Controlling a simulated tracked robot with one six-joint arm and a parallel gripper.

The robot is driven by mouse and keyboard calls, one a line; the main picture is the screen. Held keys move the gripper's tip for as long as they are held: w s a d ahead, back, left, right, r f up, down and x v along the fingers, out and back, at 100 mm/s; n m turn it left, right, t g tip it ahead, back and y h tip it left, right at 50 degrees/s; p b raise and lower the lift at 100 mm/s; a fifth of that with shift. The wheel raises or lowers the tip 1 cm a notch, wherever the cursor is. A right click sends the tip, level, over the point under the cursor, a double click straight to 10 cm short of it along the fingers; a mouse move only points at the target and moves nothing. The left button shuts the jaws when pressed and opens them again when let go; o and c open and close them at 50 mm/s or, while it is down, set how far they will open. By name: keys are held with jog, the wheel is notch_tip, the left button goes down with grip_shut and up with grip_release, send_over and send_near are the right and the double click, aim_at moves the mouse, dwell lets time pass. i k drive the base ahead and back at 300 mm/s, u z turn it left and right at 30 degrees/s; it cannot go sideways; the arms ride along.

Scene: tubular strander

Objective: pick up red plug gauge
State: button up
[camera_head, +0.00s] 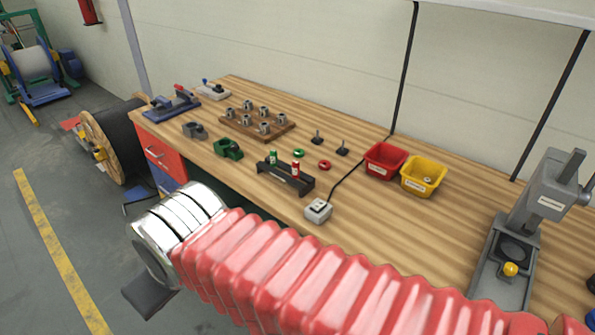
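The red plug gauge (295,169) stands upright in a dark holder (303,184) near the front edge of the wooden bench. A green plug gauge (273,157) stands beside it, to its left. My arm, with a red ribbed sleeve and a shiny metal wrist, crosses the foreground in front of the bench. A dark plate that seems part of my gripper (150,290) shows below the wrist, at lower left. My gripper is apart from the red plug gauge. The fingertips are not clearly shown, so I cannot tell their opening.
A green ring (299,153) and a red ring (325,165) lie behind the holder. A small grey box with a cable (318,210) is to its right. Red (385,160) and yellow (423,176) bins stand farther right. A grey press (520,230) is at far right.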

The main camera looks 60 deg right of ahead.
aim_at(296, 165)
jog(key=i, duration=1)
